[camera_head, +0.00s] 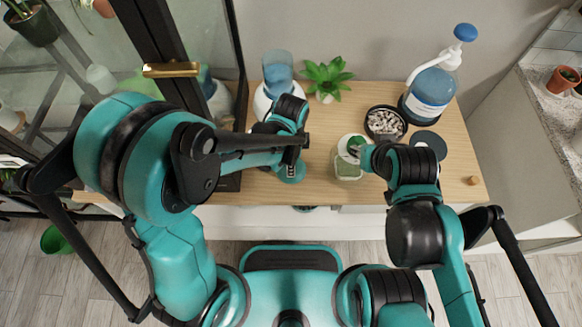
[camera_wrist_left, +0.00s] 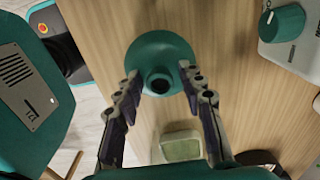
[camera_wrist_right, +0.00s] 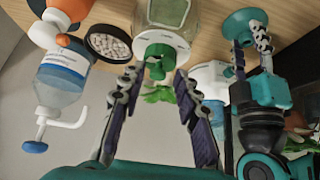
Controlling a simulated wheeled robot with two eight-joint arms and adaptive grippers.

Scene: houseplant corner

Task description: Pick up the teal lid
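The teal lid (camera_head: 291,173) is a round disc with a dark-topped knob, lying on the wooden cabinet top near its front edge. In the left wrist view the lid (camera_wrist_left: 160,50) is seen from above. My left gripper (camera_wrist_left: 160,77) is open, with one finger on each side of the knob and gaps between. It also shows over the lid in the right wrist view (camera_wrist_right: 255,48). My right gripper (camera_wrist_right: 156,82) is open at a glass jar (camera_wrist_right: 166,14) with a white top and green knob; its fingertips flank the knob, and contact cannot be told.
A dish of pebbles (camera_head: 385,122), a blue pump bottle (camera_head: 430,92) and a black disc (camera_head: 429,143) stand right of the jar. A green plant (camera_head: 328,76) and a white-and-blue container (camera_head: 276,78) are behind. A glass cabinet (camera_head: 158,45) is at left.

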